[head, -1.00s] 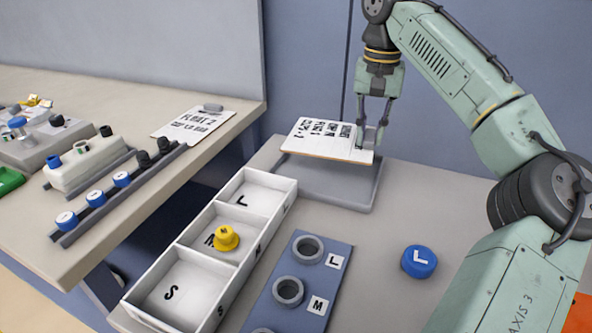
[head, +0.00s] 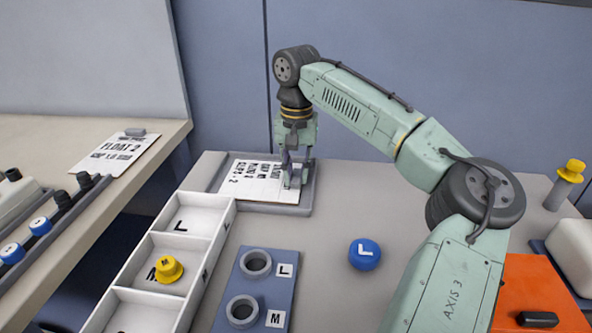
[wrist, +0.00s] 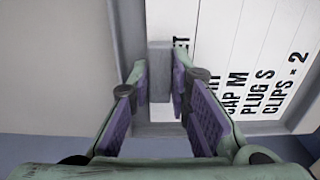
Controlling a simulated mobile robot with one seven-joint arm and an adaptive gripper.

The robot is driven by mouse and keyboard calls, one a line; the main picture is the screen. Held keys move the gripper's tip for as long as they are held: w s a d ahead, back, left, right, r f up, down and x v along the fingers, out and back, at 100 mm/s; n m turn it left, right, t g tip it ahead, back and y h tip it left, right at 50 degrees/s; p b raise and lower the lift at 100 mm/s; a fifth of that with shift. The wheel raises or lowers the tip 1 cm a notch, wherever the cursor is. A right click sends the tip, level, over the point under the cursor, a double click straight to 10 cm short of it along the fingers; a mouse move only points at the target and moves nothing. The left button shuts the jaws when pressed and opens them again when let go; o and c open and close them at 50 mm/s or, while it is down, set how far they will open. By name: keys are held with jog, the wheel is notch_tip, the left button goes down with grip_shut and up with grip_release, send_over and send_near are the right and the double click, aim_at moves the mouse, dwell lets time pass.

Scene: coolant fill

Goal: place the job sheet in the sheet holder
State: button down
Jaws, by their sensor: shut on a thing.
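The job sheet (head: 245,180) is a white board with black print. In the head view it lies flat and low in the sheet holder (head: 306,198), a shallow grey tray at the back of the table. The holder's rim shows beside the sheet. My gripper (head: 294,182) is at the sheet's right end, pointing down. In the wrist view my gripper (wrist: 160,85) is shut on the sheet's small grey grip block (wrist: 160,68), between its purple pads. The sheet's print (wrist: 262,85) shows to the right. Whether the sheet rests fully on the holder's floor is hard to tell.
A white bin (head: 228,215) with L and M compartments stands in front left; a yellow cap (head: 169,269) sits in M. A blue plate with grey rings (head: 256,263) and a blue L cap (head: 364,254) are nearer. Another sheet (head: 115,152) lies on the left bench.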

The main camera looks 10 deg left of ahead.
jog(key=shift+f, duration=0.15)
jog(key=c, duration=1.5)
grip_release()
notch_tip(320, 180, up, 12)
jog(key=shift+r, duration=0.2)
